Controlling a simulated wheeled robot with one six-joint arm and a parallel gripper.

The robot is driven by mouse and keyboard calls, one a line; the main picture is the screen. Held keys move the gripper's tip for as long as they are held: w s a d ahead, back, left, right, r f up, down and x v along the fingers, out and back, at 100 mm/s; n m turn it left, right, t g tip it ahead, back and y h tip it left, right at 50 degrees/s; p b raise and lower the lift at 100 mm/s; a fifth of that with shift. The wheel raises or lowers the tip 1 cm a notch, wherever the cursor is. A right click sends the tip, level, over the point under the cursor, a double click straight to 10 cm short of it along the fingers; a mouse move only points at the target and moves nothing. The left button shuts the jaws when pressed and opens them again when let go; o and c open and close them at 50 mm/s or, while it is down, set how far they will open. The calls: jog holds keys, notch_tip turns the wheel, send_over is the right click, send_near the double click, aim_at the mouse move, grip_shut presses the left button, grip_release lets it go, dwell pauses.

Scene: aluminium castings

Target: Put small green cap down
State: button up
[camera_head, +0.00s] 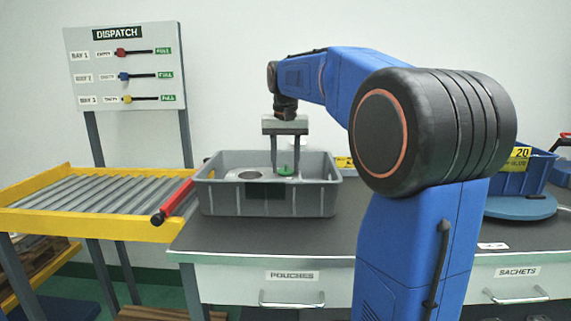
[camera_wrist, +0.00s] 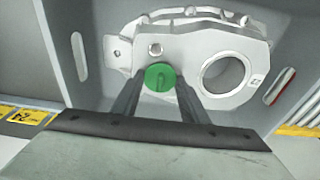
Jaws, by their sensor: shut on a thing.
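A small green cap (camera_wrist: 160,77) is held between the fingertips of my gripper (camera_wrist: 158,85) in the wrist view. In the head view the green cap (camera_head: 286,170) shows low between the fingers of my gripper (camera_head: 286,172), inside the grey crate (camera_head: 263,201). An aluminium casting (camera_wrist: 187,48) lies in the crate under the gripper, with a large round bore on its right and a smaller hole just above the cap. The casting (camera_head: 246,175) is partly hidden by the crate wall in the head view. I cannot tell whether the cap touches the casting.
The crate stands on a dark worktop (camera_head: 380,203). A yellow-framed roller conveyor (camera_head: 95,197) with a red-handled bar (camera_head: 175,200) is on the left. A dispatch board (camera_head: 124,66) stands behind it. A blue bin (camera_head: 515,178) sits at the right.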

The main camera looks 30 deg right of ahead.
aim_at(285, 173)
jog(key=shift+f, duration=0.25)
jog(key=shift+s+f, duration=0.1)
jog(key=shift+f, duration=0.3)
jog(key=o, duration=1)
jog(key=shift+f, duration=0.1)
jog(key=shift+r, duration=0.6)
notch_tip(285, 173, up, 12)
jog(key=s, duration=0.1)
jog(key=shift+a+r, duration=0.2)
jog(key=shift+a, duration=0.2)
